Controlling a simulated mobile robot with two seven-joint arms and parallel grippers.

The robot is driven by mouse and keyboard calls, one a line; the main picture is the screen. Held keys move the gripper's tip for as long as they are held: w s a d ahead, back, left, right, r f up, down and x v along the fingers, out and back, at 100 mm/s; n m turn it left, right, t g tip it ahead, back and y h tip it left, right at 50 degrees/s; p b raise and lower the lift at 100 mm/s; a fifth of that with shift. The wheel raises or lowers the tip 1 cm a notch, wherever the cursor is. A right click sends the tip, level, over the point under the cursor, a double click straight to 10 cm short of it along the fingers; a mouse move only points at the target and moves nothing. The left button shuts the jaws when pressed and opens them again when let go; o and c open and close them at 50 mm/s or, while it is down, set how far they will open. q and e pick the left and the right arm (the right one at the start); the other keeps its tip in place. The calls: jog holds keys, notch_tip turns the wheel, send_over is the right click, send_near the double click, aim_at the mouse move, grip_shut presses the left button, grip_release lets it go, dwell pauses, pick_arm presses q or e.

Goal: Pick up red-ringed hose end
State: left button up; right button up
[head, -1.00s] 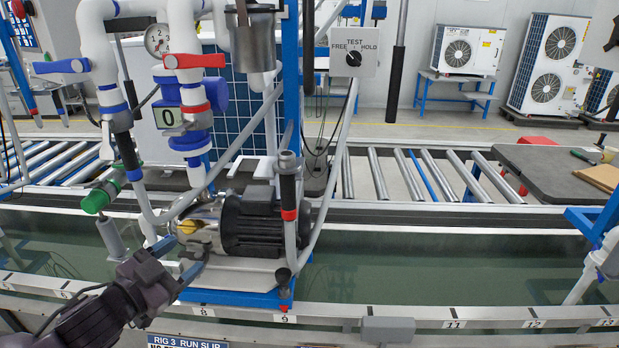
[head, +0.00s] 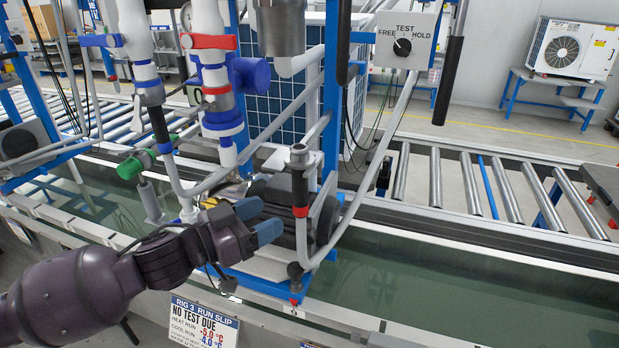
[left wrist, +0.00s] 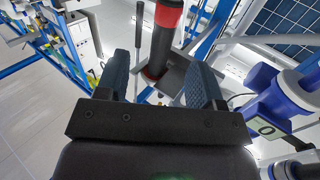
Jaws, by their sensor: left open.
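The red-ringed hose end (head: 301,188) is a dark upright sleeve with a red band and a grey cap, in front of the black pump motor in the head view. A grey hose curves from its lower end. In the left wrist view the red-ringed hose end (left wrist: 163,42) shows as a black sleeve with a red band, ahead of and between the fingers. My left gripper (head: 264,219) is open, just left of the hose end at about red-band height. The left wrist view shows both blue fingertips (left wrist: 160,70) apart with nothing clamped. My right gripper is not in view.
Another hose with a black sleeve (head: 159,128) hangs at the left, near a green-capped fitting (head: 136,163). Pipes with a red lever (head: 210,41) and a TEST switch box (head: 406,40) stand above. A water trough (head: 430,270) runs below; a roller conveyor (head: 480,185) lies behind.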

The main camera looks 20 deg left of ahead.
aim_at(294, 199)
pick_arm(q)
jog(key=x, duration=0.3)
jog(key=shift+w, duration=0.1)
jog(key=shift+x, duration=1.15)
jog(key=shift+a+b+x, duration=0.25)
jog(key=shift+b+x, duration=0.05)
jog(key=shift+x, duration=1.8)
jog(key=shift+w+d+r, duration=0.15)
jog(key=shift+w+d, duration=0.15)
jog(key=shift+w, duration=0.25)
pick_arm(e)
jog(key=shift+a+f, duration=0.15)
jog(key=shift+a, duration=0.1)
pick_arm(q)
jog(key=c, duration=1.1)
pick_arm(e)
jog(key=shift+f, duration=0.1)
